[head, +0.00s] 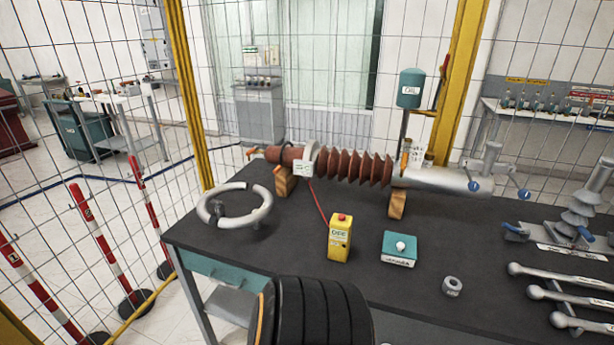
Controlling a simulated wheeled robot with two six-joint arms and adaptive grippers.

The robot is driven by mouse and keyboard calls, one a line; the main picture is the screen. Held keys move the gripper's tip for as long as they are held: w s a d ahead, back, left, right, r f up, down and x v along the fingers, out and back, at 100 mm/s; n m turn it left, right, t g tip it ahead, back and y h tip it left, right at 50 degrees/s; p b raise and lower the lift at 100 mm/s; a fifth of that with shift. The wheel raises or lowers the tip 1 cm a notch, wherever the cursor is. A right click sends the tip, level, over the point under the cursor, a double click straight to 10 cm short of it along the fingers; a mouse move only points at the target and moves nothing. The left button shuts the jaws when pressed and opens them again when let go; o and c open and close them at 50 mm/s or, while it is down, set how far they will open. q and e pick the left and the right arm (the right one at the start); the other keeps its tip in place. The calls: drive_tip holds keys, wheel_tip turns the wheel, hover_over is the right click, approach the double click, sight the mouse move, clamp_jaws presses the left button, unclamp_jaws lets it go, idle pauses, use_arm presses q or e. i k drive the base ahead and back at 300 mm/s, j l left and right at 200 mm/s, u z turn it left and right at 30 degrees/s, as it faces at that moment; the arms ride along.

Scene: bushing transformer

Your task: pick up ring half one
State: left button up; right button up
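A light grey ring (207,208) lies at the left end of the dark table. It appears to be made of two curved halves, with a break at its upper right side and a dark grey piece at its inner front. I cannot tell which half is ring half one. Neither of my grippers shows in the head view, so their place relative to the ring is hidden.
A brown ribbed bushing (345,166) rests on wooden blocks along the table (290,240). A yellow box (339,238), a teal device (398,250), a nut (452,287) and several wrenches (560,295) lie in front. Table around the ring is mostly clear.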

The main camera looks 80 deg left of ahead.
sight(202, 214)
drive_tip(key=u, duration=3.45)
